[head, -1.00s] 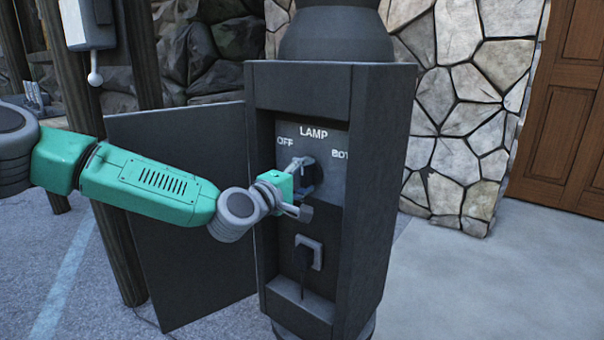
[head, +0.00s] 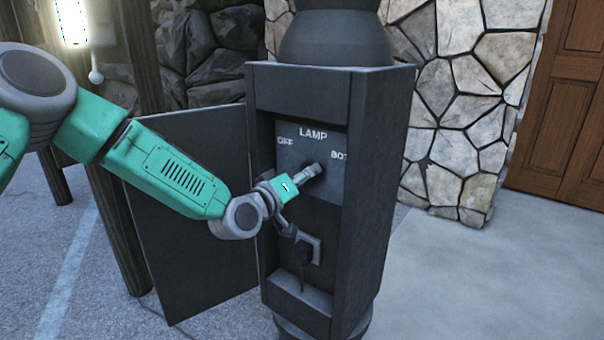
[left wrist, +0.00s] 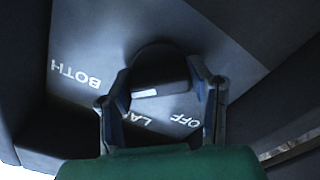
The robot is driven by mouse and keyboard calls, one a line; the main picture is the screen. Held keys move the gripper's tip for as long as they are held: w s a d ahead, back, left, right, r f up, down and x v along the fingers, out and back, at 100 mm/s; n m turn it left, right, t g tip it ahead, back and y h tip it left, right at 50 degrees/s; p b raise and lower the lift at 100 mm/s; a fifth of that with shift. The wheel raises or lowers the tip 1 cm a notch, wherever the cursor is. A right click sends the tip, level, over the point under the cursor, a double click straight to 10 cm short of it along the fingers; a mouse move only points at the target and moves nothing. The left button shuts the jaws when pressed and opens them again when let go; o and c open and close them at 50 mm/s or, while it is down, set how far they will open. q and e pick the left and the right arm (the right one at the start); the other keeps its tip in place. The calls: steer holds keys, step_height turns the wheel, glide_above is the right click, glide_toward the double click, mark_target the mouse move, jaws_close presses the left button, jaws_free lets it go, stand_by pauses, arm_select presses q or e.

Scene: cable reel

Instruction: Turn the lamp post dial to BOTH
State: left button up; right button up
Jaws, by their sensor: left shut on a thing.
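The lamp post (head: 378,150) stands in the middle of the head view with its control recess open. Its grey panel (head: 291,157) reads LAMP at the top, OFF at left and a partly hidden BOTH at right. My left gripper (head: 311,172) is at the dial, partly covering it. In the left wrist view the dark dial knob (left wrist: 160,72) sits between the two fingers, which are shut on it. That view shows the labels upside down. A white mark shows on the knob near the LAMP label; its exact setting is hard to tell. My right gripper is out of view.
An open dark door panel (head: 190,220) hangs left of the post, behind my left arm. A plug in an outlet (head: 306,250) sits below the dial. A lit lamp (head: 73,22) is at upper left. A stone wall (head: 465,130) and wooden door (head: 560,100) stand at right.

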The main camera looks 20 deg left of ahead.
arm_select(q)
steer(key=shift+s+d+f+m, duration=0.2)
steer(key=shift+d+f+m, duration=0.2)
steer(key=shift+m, duration=0.2)
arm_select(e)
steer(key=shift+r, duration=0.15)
arm_select(q)
steer(key=o, duration=0.9)
steer(key=shift+f, duration=0.1)
steer(key=shift+o, duration=1.2)
steer(key=shift+w+d+f+g, duration=0.1)
steer(key=shift+w+f+g, duration=0.05)
steer(key=shift+w+g, duration=0.15)
steer(key=shift+w+d, duration=0.1)
steer(key=shift+w, duration=0.05)
steer(key=shift+r, duration=0.35)
steer(key=shift+s+a, duration=0.2)
steer(key=shift+s, duration=0.15)
steer(key=v, duration=1.1)
steer(key=shift+s+f, duration=0.2)
steer(key=shift+f, duration=0.1)
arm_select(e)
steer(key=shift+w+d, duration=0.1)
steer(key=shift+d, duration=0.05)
